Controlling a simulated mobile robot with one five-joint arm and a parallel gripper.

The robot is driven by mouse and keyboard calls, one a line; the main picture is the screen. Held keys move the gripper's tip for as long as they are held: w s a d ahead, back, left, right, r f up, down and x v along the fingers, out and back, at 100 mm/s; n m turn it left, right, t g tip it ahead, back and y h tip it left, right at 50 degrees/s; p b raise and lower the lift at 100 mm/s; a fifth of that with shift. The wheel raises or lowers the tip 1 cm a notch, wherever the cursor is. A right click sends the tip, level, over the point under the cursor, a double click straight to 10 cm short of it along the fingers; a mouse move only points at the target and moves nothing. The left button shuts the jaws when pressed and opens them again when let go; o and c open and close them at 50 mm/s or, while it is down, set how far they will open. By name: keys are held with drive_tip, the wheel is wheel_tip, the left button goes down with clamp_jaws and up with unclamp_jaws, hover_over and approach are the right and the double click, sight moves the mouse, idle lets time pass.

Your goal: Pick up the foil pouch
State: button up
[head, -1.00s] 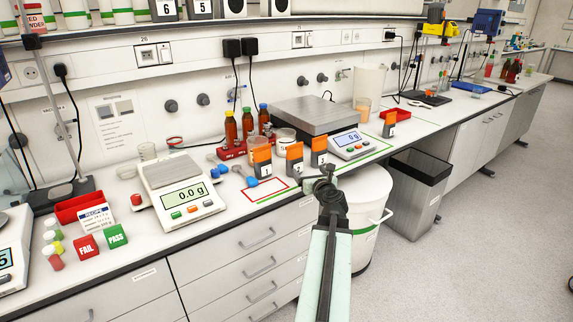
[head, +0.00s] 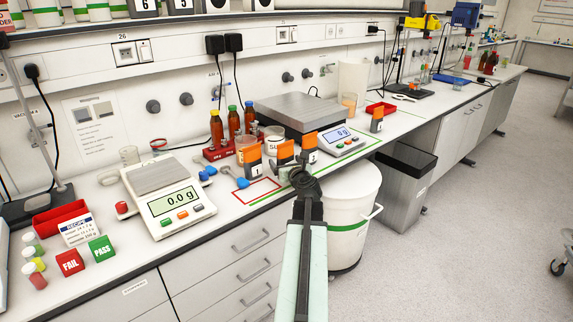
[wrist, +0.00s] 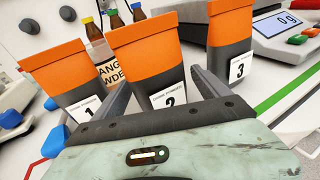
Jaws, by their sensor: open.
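Three foil pouches with orange tops and dark grey lower parts stand in a row on the bench: pouch 1 (head: 251,159), pouch 2 (head: 285,151) and pouch 3 (head: 309,146). A similar orange-topped pouch (head: 377,117) stands farther right. My gripper (head: 299,172) is at the bench's front edge, close to the row. In the wrist view my open gripper (wrist: 160,78) has its fingers on either side of pouch 2 (wrist: 150,58), with pouch 1 (wrist: 58,68) outside to the left and pouch 3 (wrist: 231,38) outside to the right. Whether the fingers touch any pouch cannot be told.
A larger scale (head: 338,141) is right. A white bin (head: 352,207) stands below the bench front.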

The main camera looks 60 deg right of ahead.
sight(283, 158)
drive_tip(key=x, duration=0.3)
drive_tip(key=shift+w+d, duration=0.15)
drive_tip(key=shift+w, duration=0.05)
drive_tip(key=shift+r, duration=0.1)
drive_tip(key=c, duration=1.8)
drive_tip(key=shift+o, duration=0.2)
wheel_tip(283, 158, up, 10)
drive_tip(key=p, duration=0.9)
drive_tip(key=shift+p, duration=0.35)
